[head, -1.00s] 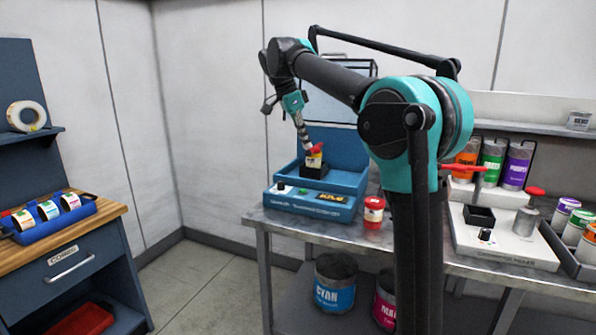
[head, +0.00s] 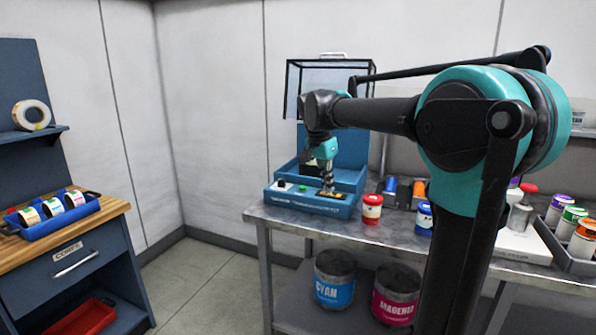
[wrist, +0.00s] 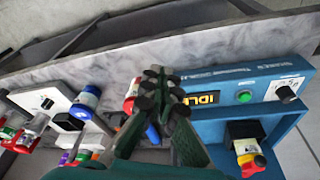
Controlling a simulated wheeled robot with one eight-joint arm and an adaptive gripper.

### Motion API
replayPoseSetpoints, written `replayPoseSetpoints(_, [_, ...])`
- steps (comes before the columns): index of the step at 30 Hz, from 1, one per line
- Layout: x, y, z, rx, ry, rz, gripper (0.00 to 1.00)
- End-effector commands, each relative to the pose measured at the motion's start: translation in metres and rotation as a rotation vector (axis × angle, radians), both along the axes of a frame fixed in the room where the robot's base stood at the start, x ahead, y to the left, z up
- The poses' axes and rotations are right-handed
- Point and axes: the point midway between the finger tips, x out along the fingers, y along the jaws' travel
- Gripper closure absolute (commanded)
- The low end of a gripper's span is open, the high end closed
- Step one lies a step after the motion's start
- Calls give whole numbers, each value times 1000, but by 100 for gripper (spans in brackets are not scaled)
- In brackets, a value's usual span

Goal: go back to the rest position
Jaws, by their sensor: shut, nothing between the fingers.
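My gripper (head: 327,188) points down in front of the blue machine (head: 290,197) on the metal bench and is shut and empty. In the wrist view its dark fingers (wrist: 161,82) are together beside the IDLE display (wrist: 206,99). The machine's front panel carries a green button (wrist: 245,97) and a black knob (wrist: 287,92). A black holder (wrist: 243,131) on the machine has a small yellow and red-topped item (wrist: 250,160) in it. In the head view my gripper and forearm hide part of the machine.
A red jar (head: 372,209) and a blue jar (head: 424,217) stand on the bench right of the machine. Cyan (head: 334,280) and magenta (head: 396,293) tubs stand on the shelf below. A cabinet with a blue tray (head: 52,212) is at left. Floor between is clear.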

Motion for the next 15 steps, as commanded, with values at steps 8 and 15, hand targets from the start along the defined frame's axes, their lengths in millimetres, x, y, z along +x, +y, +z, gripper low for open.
replayPoseSetpoints(8, [-92,-63,-132,37,-23,388,100])
replayPoseSetpoints(15, [-193,-94,-232,8,-86,706,100])
